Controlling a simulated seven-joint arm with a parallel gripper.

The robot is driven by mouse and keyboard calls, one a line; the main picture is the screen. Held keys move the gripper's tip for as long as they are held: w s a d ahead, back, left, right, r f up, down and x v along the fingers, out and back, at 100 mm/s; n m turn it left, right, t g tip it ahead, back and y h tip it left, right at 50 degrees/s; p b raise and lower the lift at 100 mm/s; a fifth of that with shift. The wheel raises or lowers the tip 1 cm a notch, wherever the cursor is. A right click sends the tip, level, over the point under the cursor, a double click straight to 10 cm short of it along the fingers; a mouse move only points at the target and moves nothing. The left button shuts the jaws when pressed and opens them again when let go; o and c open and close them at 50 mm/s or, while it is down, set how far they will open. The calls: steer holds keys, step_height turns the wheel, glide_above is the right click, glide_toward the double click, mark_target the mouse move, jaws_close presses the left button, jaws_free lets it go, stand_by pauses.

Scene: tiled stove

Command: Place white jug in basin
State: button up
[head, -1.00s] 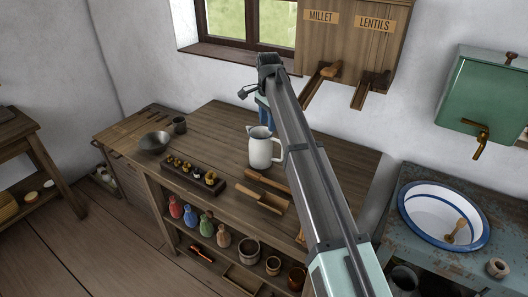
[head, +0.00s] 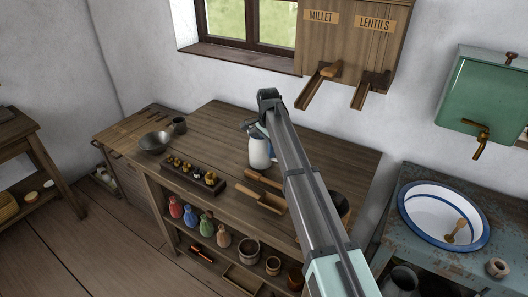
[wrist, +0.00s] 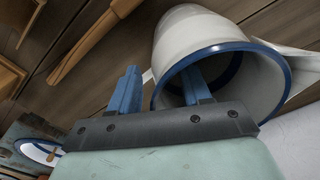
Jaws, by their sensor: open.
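The white jug (head: 260,153) with a blue rim stands upright on the wooden counter. My gripper is over its top in the head view, mostly hidden behind my arm. In the wrist view my gripper (wrist: 161,78) is open, with blue fingers at the jug's mouth (wrist: 222,62). One finger reaches inside the rim and the other is outside, so the jug's wall lies between them. I cannot tell whether either finger touches it. The white basin (head: 424,207) with a blue rim is at the right and holds a wooden spoon-like tool (head: 457,231).
Wooden scoops (head: 262,197), a rack of small weights (head: 193,175) and a grey bowl (head: 155,142) are on the counter. A green water tank (head: 485,95) with a tap hangs above the basin. A small cup (head: 497,267) stands beside the basin.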

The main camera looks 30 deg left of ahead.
steer(key=shift+f, duration=0.4)
steer(key=shift+c, duration=0.4)
jaws_close()
